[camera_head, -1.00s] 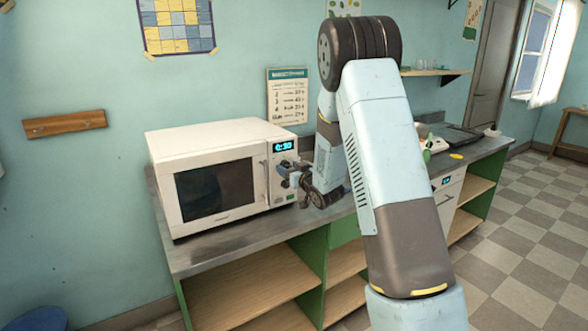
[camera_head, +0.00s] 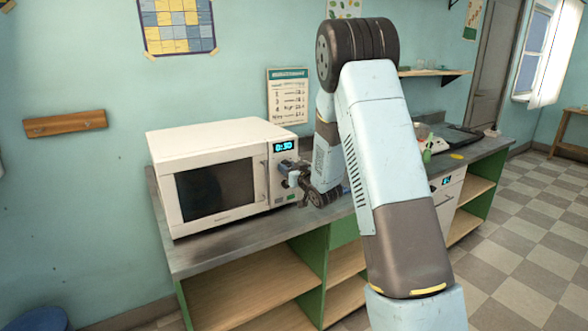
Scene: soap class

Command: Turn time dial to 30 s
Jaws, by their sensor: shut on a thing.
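A white microwave (camera_head: 160,165) stands on the metal counter, its door closed and its control panel on the right side of its front. The lit display (camera_head: 284,146) at the top of the panel appears to read 0:30. My gripper (camera_head: 285,168) is at the panel just below the display, shut on the time dial. The dial itself is hidden behind the fingers. A small green button (camera_head: 292,197) shows low on the panel, below my gripper.
The counter (camera_head: 200,256) has bare metal in front of the microwave. Open wooden shelves (camera_head: 245,285) lie below it. A printed chart (camera_head: 288,95) hangs on the wall behind. Further right on the counter is a green object (camera_head: 428,148).

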